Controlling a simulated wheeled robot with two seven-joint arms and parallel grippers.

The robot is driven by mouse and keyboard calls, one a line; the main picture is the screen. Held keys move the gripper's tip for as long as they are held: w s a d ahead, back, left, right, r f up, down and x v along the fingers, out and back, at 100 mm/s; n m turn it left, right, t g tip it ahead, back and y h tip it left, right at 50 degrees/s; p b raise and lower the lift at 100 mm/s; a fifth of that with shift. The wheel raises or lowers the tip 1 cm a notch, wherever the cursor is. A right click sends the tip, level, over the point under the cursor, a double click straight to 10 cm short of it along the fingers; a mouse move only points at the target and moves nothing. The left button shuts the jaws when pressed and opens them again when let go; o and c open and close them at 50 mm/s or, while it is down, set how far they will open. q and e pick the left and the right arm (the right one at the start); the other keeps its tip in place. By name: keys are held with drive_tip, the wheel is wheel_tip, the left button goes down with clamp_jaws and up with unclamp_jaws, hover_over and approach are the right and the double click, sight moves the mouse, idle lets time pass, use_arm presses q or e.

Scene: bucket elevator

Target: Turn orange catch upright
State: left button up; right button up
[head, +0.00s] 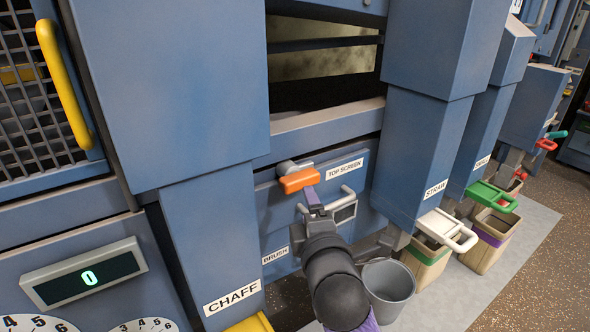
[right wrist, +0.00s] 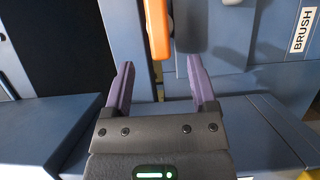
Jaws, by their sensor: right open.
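The orange catch (head: 298,180) lies about level, on a grey mount at the top of the blue panel labelled TOP SCREEN (head: 345,169). The wrist picture is rolled, as the sideways BRUSH label shows. I cannot tell whether a finger touches the catch. My left gripper is not in view.
A grey bar handle (head: 345,207) on the panel is close beside my right gripper. A blue CHAFF chute (head: 215,235) stands left and a STRAW chute (head: 425,150) right. A grey bucket (head: 389,290) stands below. Bins stand on the floor at right.

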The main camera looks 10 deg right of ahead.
sight(301, 187)
drive_tip(key=w+b, duration=0.2)
drive_tip(key=w, duration=0.5)
drive_tip(key=shift+w+f+b, duration=0.1)
drive_tip(key=shift+w+b, duration=0.3)
drive_tip(key=shift+w, duration=0.45)
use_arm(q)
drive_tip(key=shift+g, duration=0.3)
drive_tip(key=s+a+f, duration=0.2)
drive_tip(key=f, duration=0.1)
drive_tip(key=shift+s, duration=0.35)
use_arm(e)
drive_tip(key=shift+c, duration=0.6)
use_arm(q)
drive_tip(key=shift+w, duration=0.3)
use_arm(e)
clamp_jaws()
